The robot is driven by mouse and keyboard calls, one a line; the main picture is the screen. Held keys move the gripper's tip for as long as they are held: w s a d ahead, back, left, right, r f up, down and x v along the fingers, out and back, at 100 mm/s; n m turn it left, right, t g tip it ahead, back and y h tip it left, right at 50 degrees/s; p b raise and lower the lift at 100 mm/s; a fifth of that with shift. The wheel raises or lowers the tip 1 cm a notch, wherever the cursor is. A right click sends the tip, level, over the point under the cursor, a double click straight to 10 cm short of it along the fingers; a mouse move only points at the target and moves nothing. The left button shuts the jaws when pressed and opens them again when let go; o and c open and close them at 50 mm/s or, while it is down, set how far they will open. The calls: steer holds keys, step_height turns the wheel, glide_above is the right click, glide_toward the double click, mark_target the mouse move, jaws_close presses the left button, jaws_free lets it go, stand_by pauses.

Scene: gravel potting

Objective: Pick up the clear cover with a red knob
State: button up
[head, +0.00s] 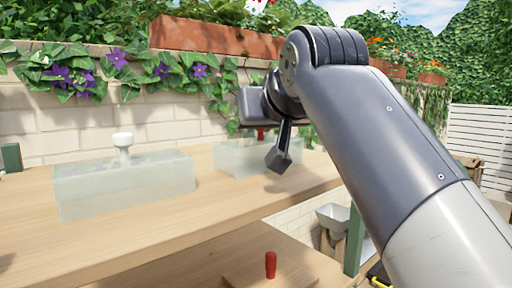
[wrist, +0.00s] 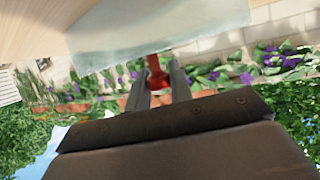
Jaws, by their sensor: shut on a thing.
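The clear cover with a red knob (head: 235,160) is a pale, see-through box shape at the back right of the wooden bench, partly hidden behind my arm. Its red knob (head: 261,134) shows beside my gripper (head: 270,146). In the wrist view, my gripper (wrist: 157,78) has its two fingers on either side of the red knob (wrist: 157,74), shut on it. The clear cover (wrist: 160,30) fills the top of that view. I cannot tell whether its base touches the bench.
A second clear cover with a white knob (head: 125,185) stands on the bench (head: 160,235) to the left. A red handle (head: 270,264) stands on a wooden board below the bench's front edge. A brick wall (head: 80,135) with vines runs behind.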

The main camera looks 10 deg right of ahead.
jaws_close()
steer(key=shift+r, duration=0.1)
steer(key=shift+w+r, duration=0.1)
steer(key=shift+r, duration=4.7)
